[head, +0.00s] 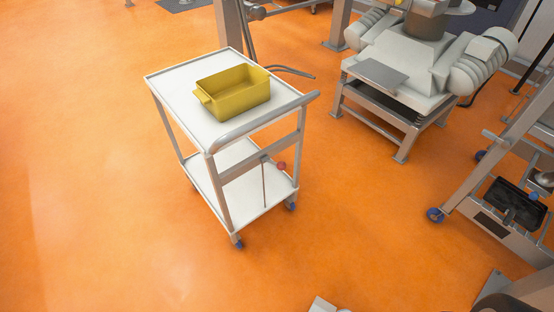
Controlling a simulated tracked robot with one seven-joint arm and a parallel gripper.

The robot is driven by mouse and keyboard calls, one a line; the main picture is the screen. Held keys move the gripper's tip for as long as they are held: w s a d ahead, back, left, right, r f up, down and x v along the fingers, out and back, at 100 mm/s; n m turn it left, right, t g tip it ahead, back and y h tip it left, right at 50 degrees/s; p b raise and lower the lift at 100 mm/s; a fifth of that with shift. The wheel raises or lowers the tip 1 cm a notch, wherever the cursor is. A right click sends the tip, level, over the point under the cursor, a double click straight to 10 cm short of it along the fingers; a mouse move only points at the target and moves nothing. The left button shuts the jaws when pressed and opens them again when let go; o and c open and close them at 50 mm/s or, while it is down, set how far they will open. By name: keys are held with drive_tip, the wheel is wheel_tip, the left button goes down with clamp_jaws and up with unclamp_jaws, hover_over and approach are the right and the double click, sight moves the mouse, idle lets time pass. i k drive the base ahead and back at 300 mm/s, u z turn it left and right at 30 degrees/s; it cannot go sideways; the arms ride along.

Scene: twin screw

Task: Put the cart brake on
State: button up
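The cart (175,78) is a white two-shelf trolley standing left of the picture's middle, with a grey push handle (262,122) along its near side. Below the handle, a red knob (281,166) sits by the cart's near-right frame. A thin upright rod (264,186) runs close to it, down to the lower shelf. These look like the brake lever parts, but how they join is too small to tell. Blue-wheeled castors (238,243) show under the near legs. My gripper cannot be made out in the head view; nothing is seen touching the cart.
A yellow bin (233,93) stands on the cart's top shelf. A grey machine on a stand (400,90) is behind right. A metal frame on blue castors (480,190) is at right. The orange floor (110,220) is clear left and in front of the cart.

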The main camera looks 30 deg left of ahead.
sight(280, 165)
drive_tip(key=z, duration=1)
drive_tip(key=i, duration=0.1)
drive_tip(key=u, duration=2.55)
drive_tip(key=k, duration=0.9)
drive_tip(key=u, duration=0.2)
drive_tip(key=i, duration=0.9)
drive_tip(key=z, duration=0.15)
